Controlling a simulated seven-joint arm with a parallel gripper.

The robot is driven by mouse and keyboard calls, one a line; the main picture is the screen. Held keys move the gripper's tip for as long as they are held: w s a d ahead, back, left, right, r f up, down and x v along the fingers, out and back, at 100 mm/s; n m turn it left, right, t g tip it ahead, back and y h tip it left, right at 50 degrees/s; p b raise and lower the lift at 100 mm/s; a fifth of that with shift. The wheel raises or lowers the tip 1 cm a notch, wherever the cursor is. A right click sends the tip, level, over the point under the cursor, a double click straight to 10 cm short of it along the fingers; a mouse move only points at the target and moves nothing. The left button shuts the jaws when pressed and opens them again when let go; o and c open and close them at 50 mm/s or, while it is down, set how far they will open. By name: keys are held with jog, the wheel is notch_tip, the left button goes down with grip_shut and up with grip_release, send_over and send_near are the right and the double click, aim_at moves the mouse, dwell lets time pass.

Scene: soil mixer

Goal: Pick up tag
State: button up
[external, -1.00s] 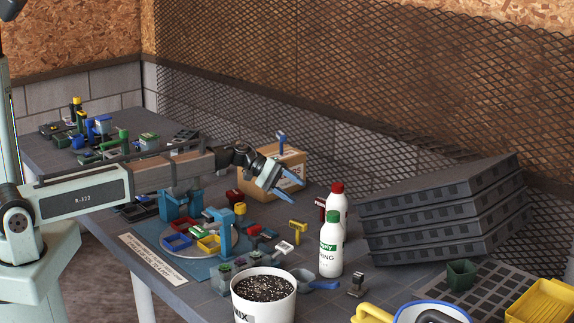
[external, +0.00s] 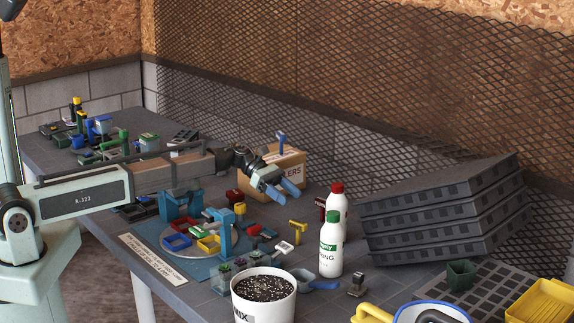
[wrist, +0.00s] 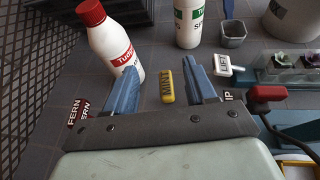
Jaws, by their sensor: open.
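A yellow tag (wrist: 165,81) reading MINT lies on the table and shows between my fingers in the wrist view. In the external view the yellow tag (external: 298,227) has a T shape and is right of the turntable. My gripper (external: 284,190) is open and empty, above the table by the cardboard box; its blue fingers (wrist: 160,67) are spread in the wrist view. A dark red tag (wrist: 77,112) reading FERN is at the left and a white tag (wrist: 222,65) at the right. Another tag is partly hidden behind my right finger.
A red-capped bottle (external: 337,207) and green-capped bottle (external: 330,248) stand close to the tags. The soil bucket (external: 263,301) is in front. The turntable (external: 190,262) with small trays is left, the cardboard box (external: 250,180) behind, and stacked black trays (external: 440,215) right.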

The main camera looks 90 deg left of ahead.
aim_at(297, 221)
notch_tip(297, 221, down, 6)
jog(key=shift+f, duration=0.2)
jog(key=shift+x, duration=2.45)
jog(key=shift+c, duration=0.3)
grip_shut()
jog(key=shift+r, duration=0.15)
